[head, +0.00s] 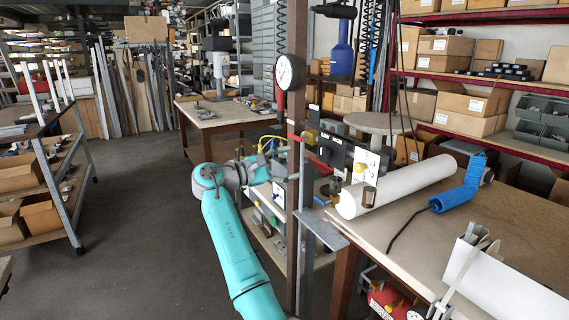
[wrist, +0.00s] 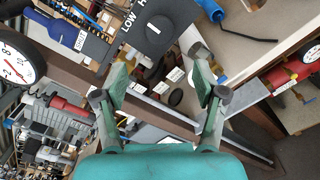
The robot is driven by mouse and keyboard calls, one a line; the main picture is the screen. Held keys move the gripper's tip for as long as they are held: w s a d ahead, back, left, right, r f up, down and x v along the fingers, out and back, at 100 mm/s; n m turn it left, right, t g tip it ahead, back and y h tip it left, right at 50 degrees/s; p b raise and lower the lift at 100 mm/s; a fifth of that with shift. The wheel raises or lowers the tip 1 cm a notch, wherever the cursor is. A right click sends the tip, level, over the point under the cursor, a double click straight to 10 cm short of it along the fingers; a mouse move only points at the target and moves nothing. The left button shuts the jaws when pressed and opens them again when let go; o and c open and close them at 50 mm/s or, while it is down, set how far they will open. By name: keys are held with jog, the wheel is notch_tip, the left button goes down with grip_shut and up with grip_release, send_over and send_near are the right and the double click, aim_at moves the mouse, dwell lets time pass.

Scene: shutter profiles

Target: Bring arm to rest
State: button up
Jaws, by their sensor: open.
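My teal arm (head: 238,255) rises from the bottom of the head view and bends at a joint near the centre. Its wrist end points right, toward a workbench post and a panel. My gripper (wrist: 160,82) shows in the wrist view with its two green fingers spread apart and nothing between them. In the head view the fingers are hard to make out among the clutter. A black panel with LOW and HIGH lettering (wrist: 153,30) lies beyond the fingertips in the wrist view; the panel (head: 335,151) also shows in the head view.
A brown post (head: 296,70) with a round dial gauge (head: 287,72) stands close to my arm. Open floor (head: 130,230) lies left, beside a shelf cart (head: 60,200).

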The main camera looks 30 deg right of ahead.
jog(key=s+a+f+n+t+y, duration=0.15)
jog(key=f+t, duration=0.25)
jog(key=f, duration=1)
jog(key=s+f+n+t+y, duration=0.2)
jog(key=f+t+y, duration=0.1)
jog(key=f, duration=1.2)
jog(key=s+a+f+t+y, duration=0.2)
jog(key=s+a+f+y, duration=0.1)
jog(key=s+f, duration=0.65)
jog(key=s+a+f+t+y, duration=0.2)
jog(key=s+a+f+y, duration=0.2)
jog(key=s+f, duration=0.6)
jog(key=s+a+f+m+t+y, duration=0.15)
jog(key=s+a, duration=0.25)
jog(key=s, duration=0.7)
jog(key=s+a+m+y, duration=0.3)
jog(key=s, duration=0.8)
jog(key=s+a+r+m+t+y, duration=0.1)
jog(key=s+r+m, duration=0.6)
jog(key=s+r, duration=1)
jog(key=shift+s+a+r+t+y, duration=0.35)
jog(key=shift+a+y, duration=0.15)
jog(key=shift+a, duration=0.3)
